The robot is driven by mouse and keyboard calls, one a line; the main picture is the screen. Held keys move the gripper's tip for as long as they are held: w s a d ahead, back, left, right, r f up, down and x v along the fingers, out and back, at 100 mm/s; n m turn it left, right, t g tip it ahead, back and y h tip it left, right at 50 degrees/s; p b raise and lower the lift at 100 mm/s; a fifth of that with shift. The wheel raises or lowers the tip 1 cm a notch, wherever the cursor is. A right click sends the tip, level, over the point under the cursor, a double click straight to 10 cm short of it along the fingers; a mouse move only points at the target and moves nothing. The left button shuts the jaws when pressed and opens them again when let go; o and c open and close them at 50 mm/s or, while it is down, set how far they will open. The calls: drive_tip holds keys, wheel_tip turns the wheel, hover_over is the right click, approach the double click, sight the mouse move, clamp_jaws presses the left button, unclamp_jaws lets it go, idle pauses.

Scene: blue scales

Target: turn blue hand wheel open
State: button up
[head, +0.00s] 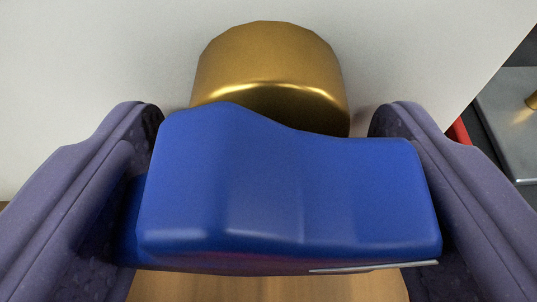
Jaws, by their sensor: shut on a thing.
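The blue hand wheel (290,190) fills the middle of the head view, close to the camera. Its near face is smooth and rounded, and its upper edge is wavy. Behind it is a brass cylinder (270,65) against a white wall; where the two join is hidden by the wheel. My gripper (275,195) has one purple finger at each side of the wheel and is shut on it. The inner pads are dark and textured. The left pad overlaps the wheel's left end; the right pad lies against its right end.
A white wall (80,60) stands behind the wheel. A wooden surface (270,288) shows below. At the right edge are a grey metal plate (505,110) with a small brass piece (532,101) and a red strip (459,131).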

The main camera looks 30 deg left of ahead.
drive_tip(key=n+h+b, duration=0.1)
drive_tip(key=n+b, duration=0.1)
drive_tip(key=b, duration=0.1)
drive_tip(key=shift+f+t, duration=0.2)
drive_tip(key=shift+t, duration=0.1)
drive_tip(key=n+h+b, duration=0.1)
drive_tip(key=b, duration=0.1)
drive_tip(key=n+h+b, duration=0.1)
drive_tip(key=n+b, duration=0.1)
drive_tip(key=b, duration=0.1)
drive_tip(key=shift+a+f+t, duration=0.1)
drive_tip(key=shift+f+t, duration=0.1)
drive_tip(key=shift+t, duration=0.2)
drive_tip(key=n+h+b, duration=0.1)
drive_tip(key=b, duration=0.3)
drive_tip(key=shift+n+t, duration=0.4)
drive_tip(key=shift+r+n+t+b, duration=0.15)
drive_tip(key=shift+n+t+b, duration=0.15)
drive_tip(key=shift+n+b, duration=0.3)
drive_tip(key=n+t, duration=0.1)
drive_tip(key=n, duration=0.1)
drive_tip(key=n+h, duration=0.1)
drive_tip(key=n, duration=0.1)
drive_tip(key=shift+a+n+t+h, duration=0.1)
drive_tip(key=shift+n+t+h, duration=0.2)
drive_tip(key=shift+t, duration=0.1)
drive_tip(key=n+t, duration=0.2)
drive_tip(key=n, duration=0.4)
drive_tip(key=shift+n+t, duration=0.3)
drive_tip(key=shift+n, duration=0.1)
